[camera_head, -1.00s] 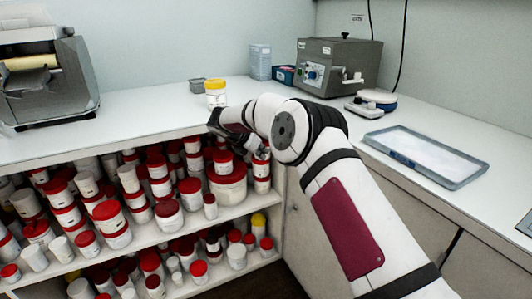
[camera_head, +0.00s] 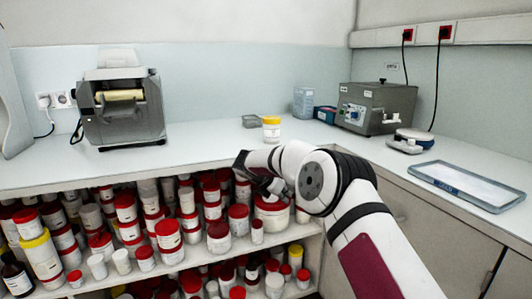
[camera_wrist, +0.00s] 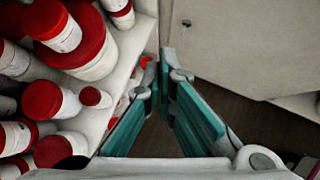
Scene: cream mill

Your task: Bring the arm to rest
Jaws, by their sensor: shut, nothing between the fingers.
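My arm reaches in from the lower right in the head view and bends at a white joint. My gripper (camera_head: 262,182) hangs at its end, dark and partly hidden by the wrist, in front of the shelf of jars below the counter. In the wrist view its teal fingers (camera_wrist: 163,82) come together at the tips with nothing between them. They point past the shelf edge toward the dark floor. No held object shows.
Red-lidded jars (camera_head: 219,237) crowd the open shelves, close beside my gripper in the wrist view. On the white counter (camera_head: 205,152) stand a yellow-lidded jar (camera_head: 271,129), a grey mill (camera_head: 122,108), a grey box device (camera_head: 375,107) and a tray (camera_head: 466,184). The counter's middle left is clear.

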